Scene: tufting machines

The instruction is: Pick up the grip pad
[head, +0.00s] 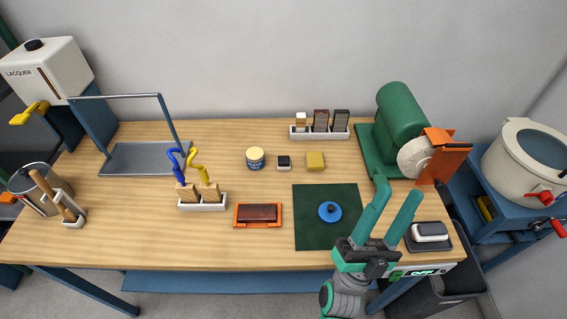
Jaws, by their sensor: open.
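No label marks the grip pad, and I cannot tell for sure which thing it is. A round blue pad (329,212) with a small raised knob in its middle lies on a flat dark green square mat (312,235) at the front right of the bench. My gripper (398,190) is open and empty, its two green fingers pointing up the picture. It is to the right of the blue pad, apart from it in the picture. Its left finger overlaps the mat's right edge in the picture.
A green grinder (405,117) stands behind my gripper. A dark tray with a white-topped block (430,231) lies to its right. An orange tray (239,219) holds a dark red block left of the mat. The bench's left front (120,240) is clear.

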